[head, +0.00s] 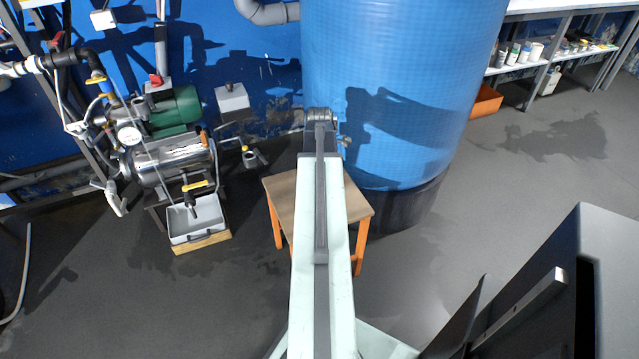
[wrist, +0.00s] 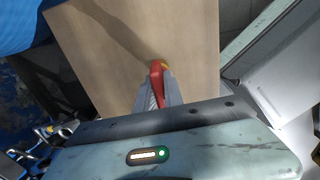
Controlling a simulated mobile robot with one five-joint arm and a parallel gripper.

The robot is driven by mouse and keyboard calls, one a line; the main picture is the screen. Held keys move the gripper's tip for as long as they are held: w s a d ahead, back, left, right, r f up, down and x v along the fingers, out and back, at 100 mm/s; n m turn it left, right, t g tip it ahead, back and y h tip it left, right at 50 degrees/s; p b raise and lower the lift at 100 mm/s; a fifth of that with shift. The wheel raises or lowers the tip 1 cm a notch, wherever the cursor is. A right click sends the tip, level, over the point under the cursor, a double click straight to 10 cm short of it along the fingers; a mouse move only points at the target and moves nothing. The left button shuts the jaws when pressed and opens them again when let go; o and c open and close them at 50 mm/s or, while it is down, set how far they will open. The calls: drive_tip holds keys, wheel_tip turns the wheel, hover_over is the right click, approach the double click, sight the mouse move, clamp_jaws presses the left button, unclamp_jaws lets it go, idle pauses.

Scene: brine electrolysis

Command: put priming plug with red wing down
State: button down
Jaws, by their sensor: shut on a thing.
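The priming plug with red wing (wrist: 155,72) shows in the wrist view, between the fingertips of my gripper (wrist: 158,88). A small yellow part shows at its tip. My gripper is shut on it, over the wooden top of a stool (wrist: 195,35). I cannot tell whether the plug touches the wood. In the head view the stool top (head: 283,188) lies under my arm, and my arm hides the plug and the gripper.
A big blue tank (head: 400,90) stands right behind the stool. A pump with a green motor (head: 175,111) and a grey tray (head: 196,220) are to the left. A dark cabinet-like block (head: 606,260) is at the right. The visible stool top is bare.

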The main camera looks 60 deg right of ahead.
drive_tip(key=c, duration=1.5)
unclamp_jaws()
drive_tip(key=shift+o, duration=0.2)
wheel_tip(320, 180, up, 12)
drive_tip(key=p, duration=1.2)
drive_tip(key=shift+r+p, duration=0.2)
drive_tip(key=shift+p, duration=0.15)
drive_tip(key=shift+f, duration=0.1)
